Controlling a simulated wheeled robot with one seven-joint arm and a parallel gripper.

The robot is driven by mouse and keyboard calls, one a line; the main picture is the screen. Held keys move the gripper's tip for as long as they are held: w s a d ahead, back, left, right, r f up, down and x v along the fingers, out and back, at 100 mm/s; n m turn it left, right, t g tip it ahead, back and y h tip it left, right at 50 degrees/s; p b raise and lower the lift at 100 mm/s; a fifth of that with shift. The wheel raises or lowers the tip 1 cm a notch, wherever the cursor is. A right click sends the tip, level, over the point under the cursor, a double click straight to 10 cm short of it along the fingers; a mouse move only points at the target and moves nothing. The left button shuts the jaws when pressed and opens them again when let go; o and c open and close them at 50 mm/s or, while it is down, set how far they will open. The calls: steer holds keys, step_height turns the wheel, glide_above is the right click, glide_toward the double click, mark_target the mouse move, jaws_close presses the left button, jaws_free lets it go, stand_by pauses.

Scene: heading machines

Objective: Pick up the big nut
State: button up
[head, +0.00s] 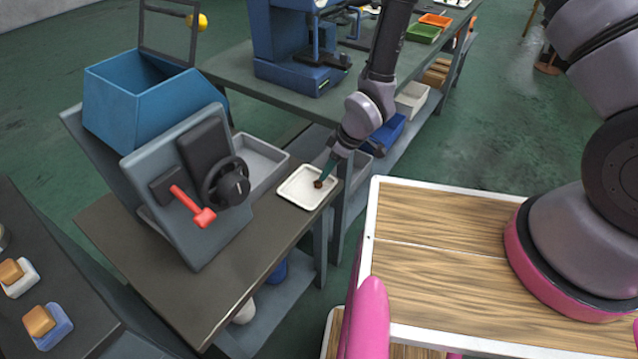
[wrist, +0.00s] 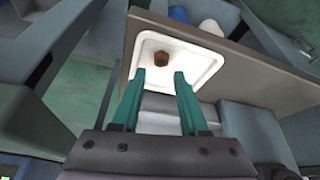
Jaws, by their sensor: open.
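The big nut (wrist: 161,58) is a small brown, hexagonal-looking piece. It lies on a white, shallow square tray (wrist: 197,78). In the head view the nut (head: 318,184) shows as a dark reddish-brown spot on the tray (head: 296,189), at the end of the bench. My gripper (wrist: 159,75) has two teal fingers spread apart and empty between. In the wrist view the fingertips lie just short of the nut, one to each side of its line. In the head view my gripper (head: 323,177) comes down over the tray beside the nut. I cannot tell its exact height above the tray.
A grey machine with a blue hopper (head: 140,100), a black wheel and a red handle (head: 193,207) stands left of the tray on the bench (head: 180,290). A grey bin (head: 262,160) sits behind. A wood-topped cart (head: 450,240) is at the right.

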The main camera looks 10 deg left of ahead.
mark_target(319, 182)
steer(key=x, duration=0.5)
steer(key=shift+d+f, duration=0.1)
steer(key=shift+s, duration=0.1)
jaws_close()
